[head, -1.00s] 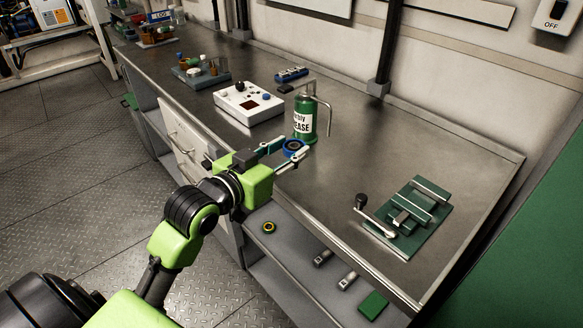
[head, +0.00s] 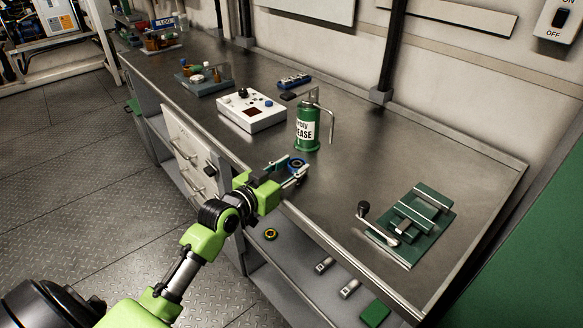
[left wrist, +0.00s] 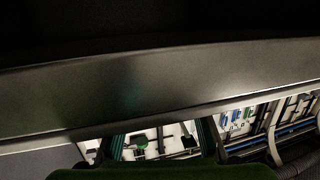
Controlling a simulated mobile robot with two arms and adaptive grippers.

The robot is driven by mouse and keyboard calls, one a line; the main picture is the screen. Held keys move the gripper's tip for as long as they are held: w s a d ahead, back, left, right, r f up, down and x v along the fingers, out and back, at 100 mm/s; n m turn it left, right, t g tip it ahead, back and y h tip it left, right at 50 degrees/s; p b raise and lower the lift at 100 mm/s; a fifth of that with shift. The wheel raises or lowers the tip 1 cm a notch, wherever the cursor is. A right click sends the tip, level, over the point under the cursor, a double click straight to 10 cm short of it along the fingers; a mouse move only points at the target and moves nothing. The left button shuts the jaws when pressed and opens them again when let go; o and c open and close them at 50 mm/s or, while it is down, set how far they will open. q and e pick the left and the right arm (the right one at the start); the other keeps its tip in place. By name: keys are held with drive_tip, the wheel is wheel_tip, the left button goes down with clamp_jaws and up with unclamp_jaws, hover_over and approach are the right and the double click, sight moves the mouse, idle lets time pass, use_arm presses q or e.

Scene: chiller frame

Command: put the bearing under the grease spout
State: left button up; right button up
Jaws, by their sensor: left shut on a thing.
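The green grease can (head: 307,130) stands upright just behind the bearing, with a visible gap. Its thin grey spout (head: 330,122) bends down on the can's right side. The bearing is in front and to the left of the spout end, not below it. The left wrist view is dark, and I cannot make out the bearing there. My right gripper is out of view.
A white control box (head: 252,111) stands left of the can. A green fixture with a crank (head: 411,226) lies to the right. A yellow-and-black ring (head: 270,234) and several small parts lie on the lower shelf. Bare benchtop (head: 355,165) lies right of the can.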

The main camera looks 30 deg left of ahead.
use_arm(q)
drive_tip(key=shift+f, duration=0.15)
drive_tip(key=o, duration=1.2)
